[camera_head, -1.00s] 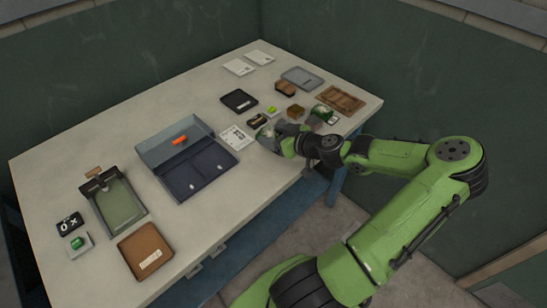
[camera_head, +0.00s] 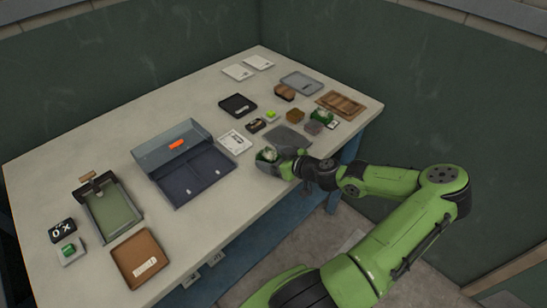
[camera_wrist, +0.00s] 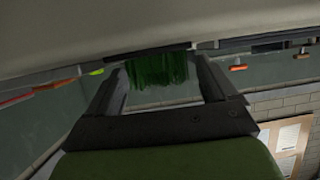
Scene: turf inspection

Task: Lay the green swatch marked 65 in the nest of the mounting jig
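My gripper (camera_wrist: 160,85) has its two dark fingers on either side of a dark green, grass-like swatch (camera_wrist: 152,68) and appears shut on it. In the head view my gripper (camera_head: 279,161) is over the table's front edge, right of the blue case, with a pale green patch, apparently the swatch (camera_head: 267,155), at its tips. No number 65 is readable. A grey frame with a green floor and a wooden-handled clamp (camera_head: 113,213), seemingly the mounting jig, stands at the left, well away from my gripper. No swatch shows in it.
An open blue case (camera_head: 193,178) with an orange item lies between my gripper and the frame. A brown tray (camera_head: 141,258) is at the front left. A grey slab (camera_head: 292,138), a black tray (camera_head: 238,105) and several small blocks crowd the right. The back left tabletop is clear.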

